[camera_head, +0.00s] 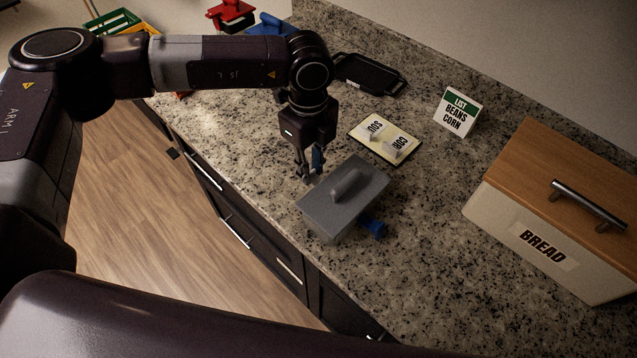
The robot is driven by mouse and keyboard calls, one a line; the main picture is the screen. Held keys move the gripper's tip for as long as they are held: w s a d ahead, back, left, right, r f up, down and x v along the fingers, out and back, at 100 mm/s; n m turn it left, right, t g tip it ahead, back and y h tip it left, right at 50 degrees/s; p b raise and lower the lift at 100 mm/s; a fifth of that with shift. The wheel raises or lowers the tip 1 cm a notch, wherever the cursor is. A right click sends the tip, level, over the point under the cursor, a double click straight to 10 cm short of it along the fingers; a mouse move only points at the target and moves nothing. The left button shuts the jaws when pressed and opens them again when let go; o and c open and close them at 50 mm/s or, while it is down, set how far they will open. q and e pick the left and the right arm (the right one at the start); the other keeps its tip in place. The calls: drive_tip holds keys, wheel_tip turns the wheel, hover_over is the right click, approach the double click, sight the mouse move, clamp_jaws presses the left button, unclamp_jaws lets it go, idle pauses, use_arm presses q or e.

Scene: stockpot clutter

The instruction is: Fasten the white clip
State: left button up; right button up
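A grey box with a flat grey lid (345,196) and a raised handle stands near the counter's front edge. A blue clip-like part (373,228) sticks out from its right side, low down. I cannot make out a white clip. My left gripper (311,172) points down at the lid's far left edge. A small blue piece shows at its fingers; I cannot tell whether it is held or just behind them. Contact with the box is also unclear. My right gripper is out of view.
A cream board (386,139) with lettered pieces lies behind the box. A list card (457,112), a black tray (368,75) and a bread box (548,247) stand around. Red and blue containers are at the back. Counter right of the grey box is clear.

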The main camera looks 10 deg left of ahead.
sight(317, 181)
use_arm(q)
drive_tip(key=shift+r, duration=0.1)
drive_tip(key=shift+c, duration=0.6)
drive_tip(key=shift+d+r, duration=0.15)
drive_tip(key=shift+r, duration=0.2)
drive_tip(key=shift+s+d+r, duration=0.2)
drive_tip(key=shift+d+r, duration=0.05)
drive_tip(key=shift+r, duration=0.2)
drive_tip(key=shift+d+r, duration=0.1)
drive_tip(key=shift+s+d+r, duration=0.15)
drive_tip(key=shift+r, duration=0.05)
drive_tip(key=shift+b, duration=0.3)
drive_tip(key=shift+d+r, duration=0.1)
drive_tip(key=shift+s+d+r+b, duration=0.4)
drive_tip(key=shift+s+d+b, duration=0.05)
drive_tip(key=shift+d, duration=0.15)
